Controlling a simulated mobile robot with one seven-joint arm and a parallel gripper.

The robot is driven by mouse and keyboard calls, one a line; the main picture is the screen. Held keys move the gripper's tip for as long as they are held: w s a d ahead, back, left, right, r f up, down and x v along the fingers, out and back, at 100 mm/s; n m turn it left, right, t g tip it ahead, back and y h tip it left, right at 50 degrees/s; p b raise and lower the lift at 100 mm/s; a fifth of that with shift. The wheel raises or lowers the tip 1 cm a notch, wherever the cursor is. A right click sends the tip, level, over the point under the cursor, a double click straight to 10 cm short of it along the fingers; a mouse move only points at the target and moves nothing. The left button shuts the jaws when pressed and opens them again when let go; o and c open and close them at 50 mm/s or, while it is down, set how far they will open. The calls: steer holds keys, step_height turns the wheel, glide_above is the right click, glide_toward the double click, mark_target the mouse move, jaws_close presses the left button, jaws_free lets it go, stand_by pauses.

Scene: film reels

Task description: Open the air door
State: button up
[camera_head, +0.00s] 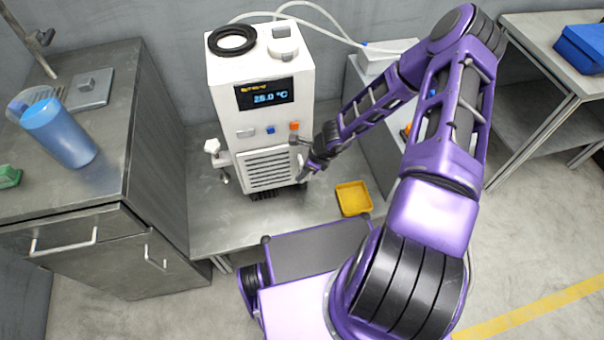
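A white machine (262,105) with a lit display reading about 25.0 °C stands on a low metal bench. A slatted vent panel (269,169), likely the air door, is on its lower front and looks closed. My gripper (301,174) is at the panel's right edge, by the machine's front right corner. I cannot tell whether it touches the panel or a handle there. The fingers are small and dark in this view, and their opening is not clear.
A yellow tray (353,198) sits on the bench right of the machine. A metal cabinet (150,130) with a blue pitcher (60,134) stands at the left. A blue bin (582,47) is on a table at the far right. Pale hoses run behind the machine.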

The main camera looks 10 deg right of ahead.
steer(key=shift+f, duration=0.2)
jaws_close()
stand_by(1.4)
